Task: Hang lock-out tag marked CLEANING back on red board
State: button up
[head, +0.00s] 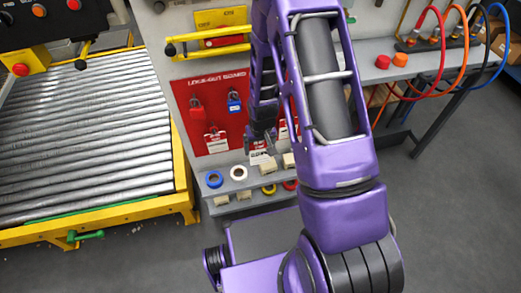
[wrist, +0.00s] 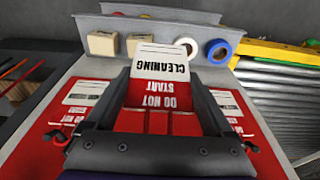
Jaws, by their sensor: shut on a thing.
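The red lock-out board (head: 215,80) is on the panel in the middle of the head view. The red and white tag reading DO NOT START and CLEANING (wrist: 160,68) appears upside down in the wrist view. My gripper (wrist: 158,88) is shut on this tag, with a finger at each side. In the head view my gripper (head: 262,136) is at the board's lower part, and the tag's white end (head: 259,157) shows beneath it. My arm covers the board's right part. I cannot tell whether the tag touches a hook.
Other tags hang on the board, one left of my gripper (head: 215,141). A red padlock (head: 197,112) and blue padlock (head: 234,103) hang there too. A grey shelf (head: 222,187) below holds tape rolls and pale blocks. A roller conveyor (head: 85,145) stands at left.

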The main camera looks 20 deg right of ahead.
jog(key=w+f+b, duration=0.1)
jog(key=w+b, duration=0.1)
jog(key=w, duration=0.5)
jog(key=shift+f, duration=0.4)
dwell(0.3)
jog(key=shift+w, duration=0.15)
dwell(0.5)
jog(key=o, duration=1.1)
